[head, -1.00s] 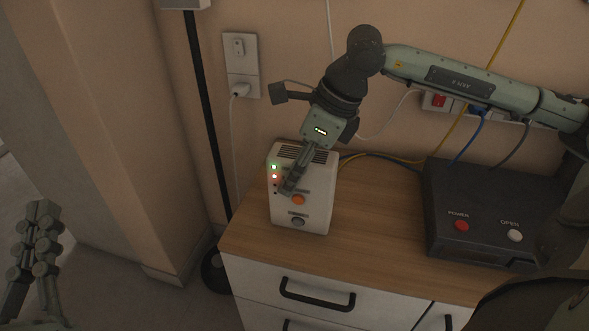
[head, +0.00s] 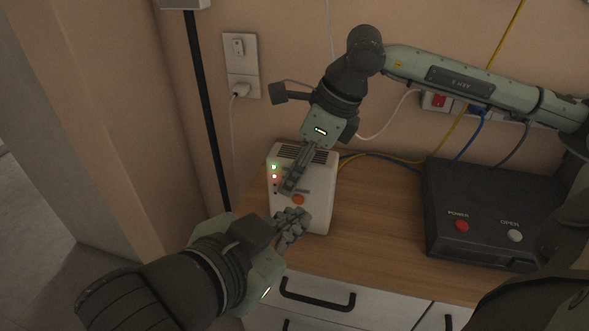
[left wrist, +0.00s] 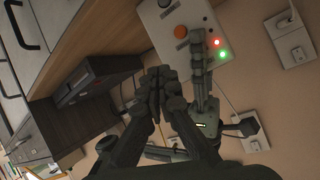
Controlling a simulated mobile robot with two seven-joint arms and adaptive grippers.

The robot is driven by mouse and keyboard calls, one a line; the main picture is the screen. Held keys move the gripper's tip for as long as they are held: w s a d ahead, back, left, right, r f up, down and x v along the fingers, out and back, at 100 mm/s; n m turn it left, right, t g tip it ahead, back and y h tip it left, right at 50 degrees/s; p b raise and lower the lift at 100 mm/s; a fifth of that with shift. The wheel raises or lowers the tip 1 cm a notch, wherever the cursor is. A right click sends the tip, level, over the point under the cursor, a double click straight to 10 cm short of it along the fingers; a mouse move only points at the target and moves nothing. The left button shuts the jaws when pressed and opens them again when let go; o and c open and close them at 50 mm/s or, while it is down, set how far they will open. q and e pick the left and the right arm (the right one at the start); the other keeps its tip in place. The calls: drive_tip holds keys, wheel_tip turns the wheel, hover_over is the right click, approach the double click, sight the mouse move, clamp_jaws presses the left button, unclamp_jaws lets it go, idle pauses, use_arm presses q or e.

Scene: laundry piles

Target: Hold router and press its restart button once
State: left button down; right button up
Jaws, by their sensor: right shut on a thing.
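The router (head: 318,185) is a white upright box on the wooden cabinet top, with lit green and pale red lights and an orange button (head: 298,199). In the left wrist view its front (left wrist: 160,28) shows the orange button and a grey button (left wrist: 165,4); the labels are unreadable. My right gripper (head: 288,188) comes from above and is shut on the router, one finger down its front. My left gripper (head: 300,222) is in front of the router's lower front, hiding the grey button in the head view. Its fingertips are together and empty; contact cannot be told.
A dark box (head: 480,210) with a red POWER button and a white OPEN button stands at right on the cabinet top (head: 375,220). Cables run behind, to a power strip (head: 437,101). A black pole (head: 207,110) stands at left. Drawer handles (head: 317,295) project below.

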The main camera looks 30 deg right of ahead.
sight(298, 200)
use_arm(q)
drive_tip(key=a+f+m+y, duration=0.2)
drive_tip(key=a+f+y, duration=0.15)
drive_tip(key=f, duration=0.25)
drive_tip(key=shift+y, duration=0.35)
drive_tip(key=shift+w+d+r, duration=0.1)
drive_tip(key=shift+w+d, duration=1.3)
drive_tip(key=shift+d, duration=0.3)
drive_tip(key=shift+w+d+r, duration=0.1)
drive_tip(key=shift+w+d, duration=1.3)
drive_tip(key=shift+d, duration=0.25)
drive_tip(key=shift+w+d, duration=0.25)
drive_tip(key=shift+d, duration=0.1)
drive_tip(key=shift+w+d, duration=0.1)
drive_tip(key=shift+w, duration=0.05)
drive_tip(key=shift+s+a, duration=0.4)
drive_tip(key=shift+a, duration=0.05)
drive_tip(key=shift+s+a, duration=0.1)
